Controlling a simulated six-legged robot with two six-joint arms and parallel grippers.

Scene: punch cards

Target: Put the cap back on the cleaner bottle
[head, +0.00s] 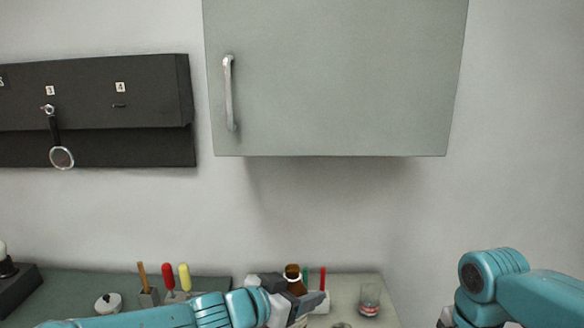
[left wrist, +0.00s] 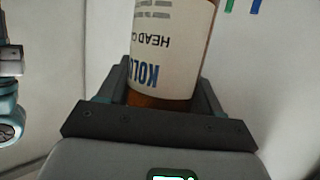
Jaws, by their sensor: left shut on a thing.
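The brown cleaner bottle (head: 292,271) stands out above my left gripper (head: 298,296) in the head view, near the back of the counter. In the left wrist view the bottle (left wrist: 168,50) has a cream label with dark print, which reads upside down there. My left gripper (left wrist: 158,95) is shut on the bottle, one finger on each side. The bottle's brown top shows no cap that I can make out. I cannot pick out the cap for sure in either view. My right arm is at the lower right in the head view, but its fingertips are not visible.
A clear glass (head: 369,299) stands right of the bottle. A light holder (head: 322,305) with a red stick is close beside it. Handled tools (head: 168,276) and a round white container (head: 108,303) stand left. A grey cabinet (head: 335,80) hangs above.

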